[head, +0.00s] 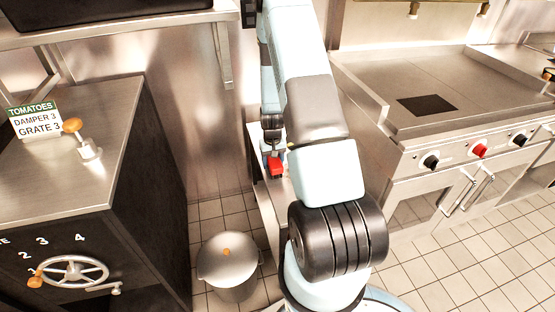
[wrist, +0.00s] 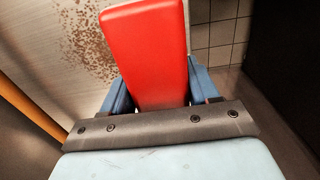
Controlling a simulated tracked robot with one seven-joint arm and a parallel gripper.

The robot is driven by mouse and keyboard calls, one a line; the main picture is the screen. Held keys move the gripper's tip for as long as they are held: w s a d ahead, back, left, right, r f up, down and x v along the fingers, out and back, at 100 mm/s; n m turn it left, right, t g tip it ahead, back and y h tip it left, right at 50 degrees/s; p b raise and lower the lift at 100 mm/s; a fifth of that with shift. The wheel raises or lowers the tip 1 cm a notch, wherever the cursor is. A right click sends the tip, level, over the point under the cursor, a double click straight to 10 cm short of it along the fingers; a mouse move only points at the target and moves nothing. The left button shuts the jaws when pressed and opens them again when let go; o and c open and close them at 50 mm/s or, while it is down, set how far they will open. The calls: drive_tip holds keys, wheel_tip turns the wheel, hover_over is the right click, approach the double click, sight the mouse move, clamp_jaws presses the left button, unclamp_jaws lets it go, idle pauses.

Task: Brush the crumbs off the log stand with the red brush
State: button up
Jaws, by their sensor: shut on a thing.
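My gripper (wrist: 160,90) is shut on the red brush (wrist: 147,45), with a blue finger on each side of it. In the head view the red brush (head: 276,168) shows small below my gripper (head: 272,151), over a narrow pale stand (head: 268,215). I take this to be the log stand; my arm hides much of it. In the wrist view brown crumbs (wrist: 88,45) lie scattered on the stand's pale top (wrist: 35,25), left of the brush. The bristles are hidden, so I cannot tell whether they touch the top.
A lidded metal bin (head: 229,262) stands on the tiled floor left of the stand. A dark cabinet with a handwheel (head: 73,271) and a tomatoes sign (head: 35,119) is at the left. A griddle range (head: 430,120) is at the right. An orange bar (wrist: 30,105) crosses the wrist view's left.

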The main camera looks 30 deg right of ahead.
drive_tip(key=shift+r, duration=2.7)
drive_tip(key=shift+a, duration=0.1)
